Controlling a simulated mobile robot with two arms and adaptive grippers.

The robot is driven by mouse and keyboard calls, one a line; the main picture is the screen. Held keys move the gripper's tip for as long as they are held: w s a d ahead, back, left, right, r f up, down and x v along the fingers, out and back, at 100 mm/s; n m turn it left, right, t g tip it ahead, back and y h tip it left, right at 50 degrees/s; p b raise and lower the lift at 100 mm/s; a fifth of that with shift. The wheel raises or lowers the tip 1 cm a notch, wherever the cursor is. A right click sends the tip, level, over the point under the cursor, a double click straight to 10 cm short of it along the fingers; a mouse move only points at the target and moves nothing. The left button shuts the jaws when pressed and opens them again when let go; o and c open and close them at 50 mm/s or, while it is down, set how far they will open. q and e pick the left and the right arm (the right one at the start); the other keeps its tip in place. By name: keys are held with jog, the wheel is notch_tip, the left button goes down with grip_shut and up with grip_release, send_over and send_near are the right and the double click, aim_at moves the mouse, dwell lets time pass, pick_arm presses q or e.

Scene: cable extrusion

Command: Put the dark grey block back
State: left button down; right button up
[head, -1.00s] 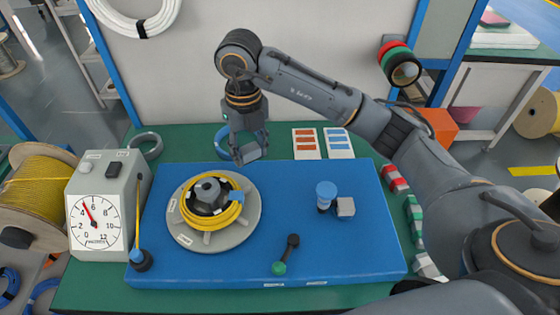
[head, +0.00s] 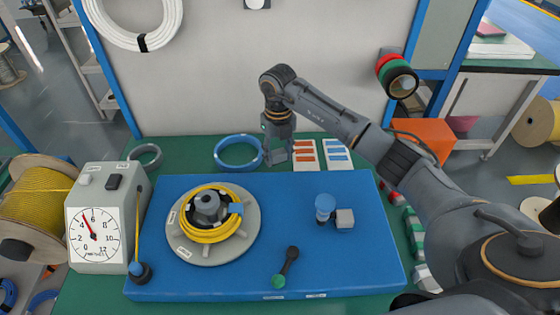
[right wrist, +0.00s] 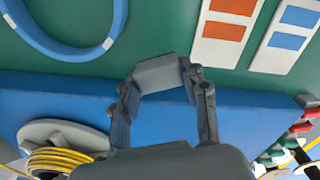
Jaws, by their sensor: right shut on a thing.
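My right gripper (head: 278,152) is shut on the dark grey block (head: 277,157), over the green strip behind the blue board. In the right wrist view the block (right wrist: 160,72) sits between the two fingertips of the gripper (right wrist: 163,88). The block is beside the blue ring and left of the card with orange bars. I cannot tell its exact height above the bench. My left gripper is not in view.
The blue board (head: 300,245) carries a reel with yellow cable (head: 210,235), a blue-topped knob (head: 325,203), a light grey block (head: 345,218) and a green-ended lever (head: 285,268). A blue ring (head: 219,164) and two cards (head: 306,165) lie behind it. A dial gauge (head: 94,228) stands left.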

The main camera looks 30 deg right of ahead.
aim_at(280, 162)
jog(key=shift+w+d+f, duration=0.1)
jog(key=shift+d+f, duration=0.05)
jog(key=shift+f, duration=0.1)
jog(key=shift+w+d+f+p, duration=0.1)
jog(key=shift+f+p, duration=0.1)
jog(key=shift+f, duration=0.7)
jog(key=shift+d+f+p, duration=0.1)
jog(key=shift+f+p, duration=0.05)
jog(key=shift+f, duration=0.7)
jog(key=shift+f, duration=0.1)
jog(key=o, duration=1.1)
jog(key=shift+c, duration=0.2)
notch_tip(280, 162, up, 12)
jog(key=shift+r+b, duration=0.1)
jog(key=shift+b, duration=0.45)
